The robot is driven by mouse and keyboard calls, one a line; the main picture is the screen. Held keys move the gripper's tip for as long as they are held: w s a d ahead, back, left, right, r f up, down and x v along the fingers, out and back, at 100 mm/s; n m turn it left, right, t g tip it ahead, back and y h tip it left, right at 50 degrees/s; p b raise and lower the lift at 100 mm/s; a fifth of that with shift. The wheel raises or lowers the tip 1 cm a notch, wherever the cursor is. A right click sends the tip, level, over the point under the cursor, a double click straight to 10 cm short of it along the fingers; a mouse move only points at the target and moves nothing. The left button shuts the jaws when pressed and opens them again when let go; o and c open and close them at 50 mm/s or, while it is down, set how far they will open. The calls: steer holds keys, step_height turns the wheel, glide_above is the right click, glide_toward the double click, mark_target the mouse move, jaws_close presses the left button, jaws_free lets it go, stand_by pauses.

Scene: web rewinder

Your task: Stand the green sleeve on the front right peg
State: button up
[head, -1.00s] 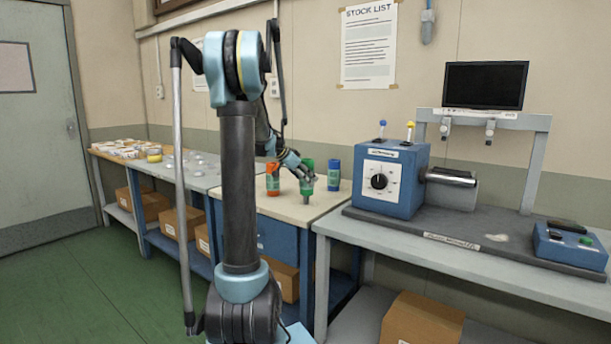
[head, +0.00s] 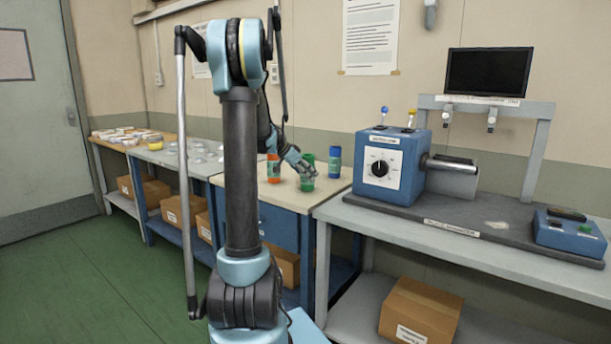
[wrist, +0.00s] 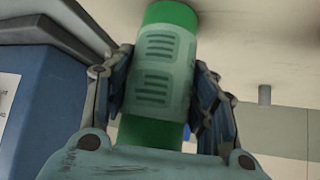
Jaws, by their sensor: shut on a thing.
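My gripper (head: 307,170) is shut on the green sleeve (head: 307,184) and holds it upright over the front of the pale tabletop. The wrist view, which looks upside down, shows the fingers on both sides of the sleeve (wrist: 158,70), across its pale printed label. The front right peg is not visible; the sleeve covers the spot where a dark stub showed. I cannot tell whether the sleeve's lower end touches the tabletop. A bare grey peg (wrist: 264,95) stands apart from it in the wrist view.
An orange sleeve (head: 273,168) stands to the left and a blue sleeve (head: 333,163) behind to the right. The blue rewinder box (head: 390,168) stands right of the tabletop (head: 285,194). A shelf with white pieces (head: 182,154) lies left.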

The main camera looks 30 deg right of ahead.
steer(key=shift+f, duration=0.35)
steer(key=o, duration=1.5)
steer(key=shift+a, duration=0.1)
steer(key=v, duration=1.2)
steer(key=s+a+f+n+t+y, duration=0.1)
steer(key=s+a+f+n+y, duration=0.2)
steer(key=s+a, duration=0.55)
steer(key=s+a+f+n+t+y, duration=0.15)
steer(key=s+a+n, duration=0.35)
steer(key=a, duration=0.6)
steer(key=s+a+f+n+y, duration=0.1)
steer(key=s+a+f+n, duration=0.2)
steer(key=s+a+f, duration=0.2)
steer(key=s+a+f+n+y, duration=0.2)
steer(key=s+a+f+n, duration=0.1)
steer(key=s+a+f, duration=0.2)
steer(key=s+a+f+n+y, duration=0.1)
steer(key=s+a+f+n, duration=0.3)
steer(key=s+a, duration=0.3)
steer(key=shift+s+a+f+y, duration=0.25)
steer(key=shift+s+f, duration=0.25)
steer(key=shift+f, duration=0.15)
